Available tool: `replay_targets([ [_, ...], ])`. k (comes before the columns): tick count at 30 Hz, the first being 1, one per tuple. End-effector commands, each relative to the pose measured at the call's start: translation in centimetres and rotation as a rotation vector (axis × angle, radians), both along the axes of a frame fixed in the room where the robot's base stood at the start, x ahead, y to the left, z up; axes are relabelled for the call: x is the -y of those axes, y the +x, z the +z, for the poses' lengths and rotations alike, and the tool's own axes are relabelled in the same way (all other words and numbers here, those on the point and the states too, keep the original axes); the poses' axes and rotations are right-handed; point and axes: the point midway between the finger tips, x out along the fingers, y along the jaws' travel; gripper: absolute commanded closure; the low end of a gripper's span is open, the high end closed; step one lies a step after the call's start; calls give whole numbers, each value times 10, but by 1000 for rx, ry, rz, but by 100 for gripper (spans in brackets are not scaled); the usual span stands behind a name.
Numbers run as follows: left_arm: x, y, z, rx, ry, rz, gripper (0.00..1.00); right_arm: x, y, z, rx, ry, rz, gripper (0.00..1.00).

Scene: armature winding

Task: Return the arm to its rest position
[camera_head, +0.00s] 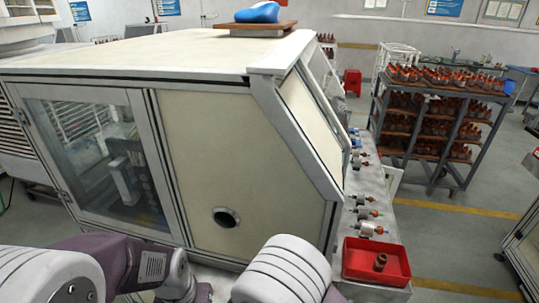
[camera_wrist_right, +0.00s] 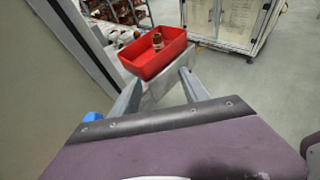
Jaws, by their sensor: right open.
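My right gripper (camera_wrist_right: 158,90) shows in the right wrist view with its two fingers spread apart and nothing between them. Beyond the fingertips is a red bin (camera_wrist_right: 168,58) with one copper-brown armature (camera_wrist_right: 157,41) standing in it. The fingers are apart from the armature. The head view shows the same red bin (camera_head: 352,270) and armature (camera_head: 380,262) at the lower right. My arm links fill the bottom of the head view, but neither gripper's fingers can be seen there. My left gripper is not in view.
A large cream machine cabinet (camera_head: 215,140) with a glass door (camera_head: 95,150) stands close in front of my arms. Several armatures (camera_head: 368,229) line the ledge (camera_head: 385,190) on its right. A rack (camera_head: 440,120) of armatures stands behind right. Floor (camera_head: 455,240) right of the bin is clear.

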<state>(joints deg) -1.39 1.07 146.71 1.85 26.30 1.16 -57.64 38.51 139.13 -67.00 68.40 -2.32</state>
Motion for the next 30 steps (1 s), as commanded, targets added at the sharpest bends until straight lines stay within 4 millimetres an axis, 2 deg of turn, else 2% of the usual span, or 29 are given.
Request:
replay_targets([
  [7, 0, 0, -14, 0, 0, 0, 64, 46, 7, 0, 51, 63, -200, 47],
  [10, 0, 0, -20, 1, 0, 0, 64, 71, 1, 3, 85, 104, -326, 47],
  [14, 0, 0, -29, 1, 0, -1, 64, 104, -22, -1, 132, 194, -556, 47],
  [18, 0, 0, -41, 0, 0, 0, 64, 125, -63, -19, 201, 371, -892, 47],
  [20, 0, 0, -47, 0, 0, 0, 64, 124, -82, -32, 253, 491, -1073, 47],
  [21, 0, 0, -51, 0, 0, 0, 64, 118, -93, -42, 300, 589, -1206, 47],
  [23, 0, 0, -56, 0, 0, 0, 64, 102, -100, -55, 384, 757, -1400, 47],
  [25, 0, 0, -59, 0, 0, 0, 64, 79, -94, -64, 486, 946, -1581, 47],
  [27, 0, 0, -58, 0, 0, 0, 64, 56, -79, -67, 571, 1109, -1704, 47],
  [30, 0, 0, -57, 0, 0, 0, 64, 30, -59, -68, 644, 1267, -1808, 47],
])
